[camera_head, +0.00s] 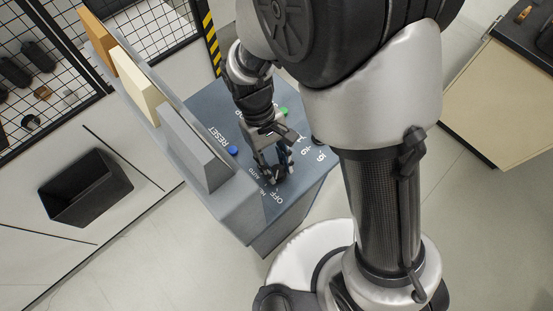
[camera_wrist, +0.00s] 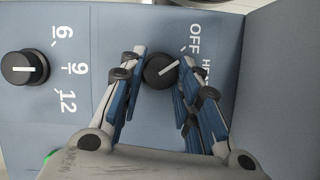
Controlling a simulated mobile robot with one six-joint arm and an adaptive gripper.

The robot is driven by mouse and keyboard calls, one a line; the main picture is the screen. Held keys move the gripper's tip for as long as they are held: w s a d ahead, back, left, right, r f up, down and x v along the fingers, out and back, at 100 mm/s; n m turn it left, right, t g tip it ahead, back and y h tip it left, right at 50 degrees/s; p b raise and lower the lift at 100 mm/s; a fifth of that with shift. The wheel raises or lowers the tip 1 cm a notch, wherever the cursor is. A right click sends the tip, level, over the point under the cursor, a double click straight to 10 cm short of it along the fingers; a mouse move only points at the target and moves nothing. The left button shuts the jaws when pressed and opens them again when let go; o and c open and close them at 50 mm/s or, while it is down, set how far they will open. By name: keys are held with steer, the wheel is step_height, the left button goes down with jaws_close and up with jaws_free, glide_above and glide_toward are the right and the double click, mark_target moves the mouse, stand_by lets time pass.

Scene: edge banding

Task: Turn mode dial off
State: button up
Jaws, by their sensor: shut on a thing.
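The mode dial (camera_wrist: 160,71) is a round black knob with a white pointer line, on the blue-grey panel (camera_wrist: 110,20). In the wrist view its pointer slants up and right, toward the side with the OFF label (camera_wrist: 195,39) and a partly covered label below it. My gripper (camera_wrist: 160,85) has its blue-padded fingers on either side of the knob, closed on it. In the head view my gripper (camera_head: 274,172) reaches down to the panel and hides the dial; the OFF label (camera_head: 278,197) shows just below it.
A second black dial (camera_wrist: 25,67) marked 6, 9, 12 sits left in the wrist view. In the head view, a blue RESET button (camera_head: 232,150) and a green button (camera_head: 283,112) are near my gripper. Upright sample boards (camera_head: 140,87) stand left; a black bin (camera_head: 86,188) is farther left.

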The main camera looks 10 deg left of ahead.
steer(key=shift+s+n+h+p, duration=0.1)
steer(key=shift+n+h+p, duration=0.2)
steer(key=shift+n, duration=0.6)
steer(key=shift+t, duration=0.3)
steer(key=o, duration=1.1)
steer(key=shift+c, duration=0.2)
steer(key=shift+a+r, duration=0.1)
steer(key=v, duration=1.1)
steer(key=shift+a+r, duration=0.15)
steer(key=shift+r, duration=0.2)
